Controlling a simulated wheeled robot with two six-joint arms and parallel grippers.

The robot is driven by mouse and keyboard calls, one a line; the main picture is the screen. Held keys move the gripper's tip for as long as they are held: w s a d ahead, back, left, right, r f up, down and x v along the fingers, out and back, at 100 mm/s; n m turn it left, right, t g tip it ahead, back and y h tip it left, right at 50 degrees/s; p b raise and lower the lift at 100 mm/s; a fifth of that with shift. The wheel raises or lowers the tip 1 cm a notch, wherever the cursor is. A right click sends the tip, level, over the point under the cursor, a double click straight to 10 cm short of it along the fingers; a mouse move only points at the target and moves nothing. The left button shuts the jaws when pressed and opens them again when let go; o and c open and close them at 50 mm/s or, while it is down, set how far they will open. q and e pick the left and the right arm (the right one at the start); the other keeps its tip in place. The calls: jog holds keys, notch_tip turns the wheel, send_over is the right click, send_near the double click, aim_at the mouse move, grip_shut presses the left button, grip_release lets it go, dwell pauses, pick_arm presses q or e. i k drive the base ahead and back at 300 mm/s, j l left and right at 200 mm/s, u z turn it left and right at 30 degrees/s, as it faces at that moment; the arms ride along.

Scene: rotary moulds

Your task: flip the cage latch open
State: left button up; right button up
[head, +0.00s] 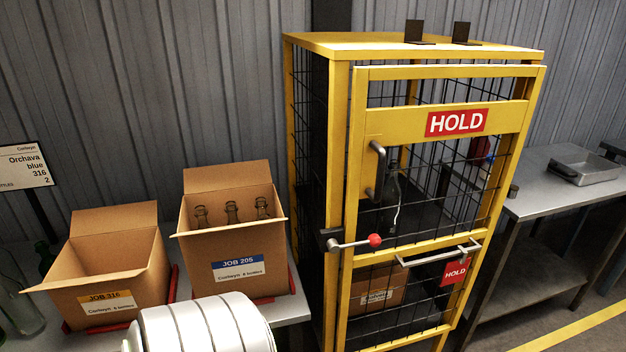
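The yellow cage (338,130) stands right of centre, with dark wire mesh sides. Its yellow-framed door (395,124) faces me and carries a red HOLD sign (457,122). The door looks closed or nearly so. The cage latch (352,243) is a metal lever at the door's left edge, about mid-height. It lies roughly level, from a dark pivot block (328,240) on the left post to a red ball knob (375,240) over the door. A grey upright handle (377,170) sits above it. Neither of my grippers is in view, and nothing touches the latch.
A horizontal metal bar (440,252) sticks out on the door, right of the latch. Left are two open cartons, JOB 316 (100,275) and JOB 205 (235,245), the latter with bottles. A steel table (560,185) with a tray (585,168) stands right.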

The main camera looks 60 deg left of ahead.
aim_at(374, 241)
jog(key=u, duration=1.6)
jog(key=i+j+u, duration=0.3)
jog(key=k+l, duration=0.05)
jog(key=k, duration=0.05)
